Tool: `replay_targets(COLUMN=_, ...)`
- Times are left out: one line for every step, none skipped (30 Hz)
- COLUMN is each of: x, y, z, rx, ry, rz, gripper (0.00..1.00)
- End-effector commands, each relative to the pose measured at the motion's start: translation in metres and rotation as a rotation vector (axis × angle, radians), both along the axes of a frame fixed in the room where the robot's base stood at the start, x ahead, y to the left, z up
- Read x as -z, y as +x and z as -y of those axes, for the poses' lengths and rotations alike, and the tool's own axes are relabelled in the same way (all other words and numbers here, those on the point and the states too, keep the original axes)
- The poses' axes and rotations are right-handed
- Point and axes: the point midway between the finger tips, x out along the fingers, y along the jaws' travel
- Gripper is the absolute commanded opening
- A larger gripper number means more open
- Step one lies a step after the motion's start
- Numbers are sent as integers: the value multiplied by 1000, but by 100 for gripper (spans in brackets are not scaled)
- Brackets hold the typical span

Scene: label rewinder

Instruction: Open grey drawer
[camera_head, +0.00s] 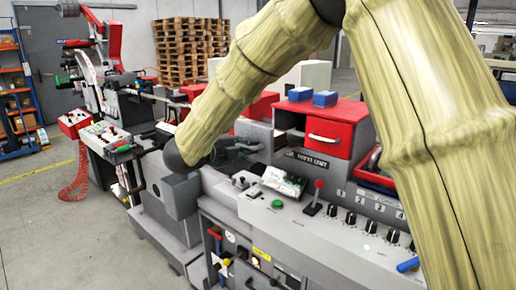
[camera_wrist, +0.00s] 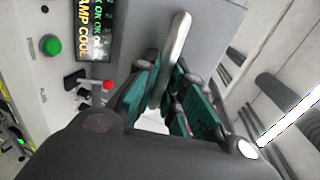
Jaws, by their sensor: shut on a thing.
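The grey drawer (camera_head: 254,132) is left of the red drawer in the head view, partly behind my arm. In the wrist view its plain grey front (camera_wrist: 215,28) fills the upper middle. A rounded metal bar handle (camera_wrist: 178,42) stands out from that front. My gripper (camera_wrist: 168,92) has its green-padded fingers on both sides of the handle and is shut on it. In the head view my arm hides much of this area, and the fingers are hard to make out there.
A red drawer (camera_head: 328,137) with a light handle sits right of the grey one, with blue boxes (camera_head: 313,97) above. A control panel with a green button (camera_head: 277,204), red-knobbed lever (camera_head: 318,184) and black knobs lies in front. Open floor (camera_head: 60,235) is at left.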

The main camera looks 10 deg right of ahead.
Motion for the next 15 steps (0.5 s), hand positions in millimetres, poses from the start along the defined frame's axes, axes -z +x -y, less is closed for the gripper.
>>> replay_targets(x=1, y=-2, z=-5, rx=-5, ry=1, rz=2, gripper=0)
replay_targets(x=1, y=-4, z=-7, rx=-4, ry=1, rz=1, gripper=0)
replay_targets(x=0, y=-5, z=-8, rx=-3, ry=2, rz=2, gripper=0)
replay_targets(x=0, y=-6, z=-9, rx=-3, ry=2, rz=2, gripper=0)
replay_targets(x=0, y=-6, z=-10, rx=-3, ry=1, rz=3, gripper=0)
replay_targets(x=-1, y=-7, z=-11, rx=-3, ry=1, rz=3, gripper=0)
replay_targets(x=-1, y=-7, z=-12, rx=-3, ry=1, rz=3, gripper=0)
replay_targets(x=-1, y=-8, z=-12, rx=-3, ry=1, rz=3, gripper=0)
replay_targets(x=-1, y=-8, z=-12, rx=-3, ry=1, rz=3, gripper=0)
replay_targets(x=-1, y=-8, z=-12, rx=-3, ry=1, rz=3, gripper=0)
replay_targets(x=-1, y=-8, z=-12, rx=-3, ry=1, rz=3, gripper=0)
replay_targets(x=-1, y=-8, z=-12, rx=-3, ry=1, rz=3, gripper=0)
replay_targets(x=-1, y=-8, z=-12, rx=-3, ry=2, rz=2, gripper=0)
replay_targets(x=-2, y=-8, z=-12, rx=-3, ry=1, rz=3, gripper=0)
replay_targets(x=-2, y=-8, z=-12, rx=-3, ry=1, rz=3, gripper=0)
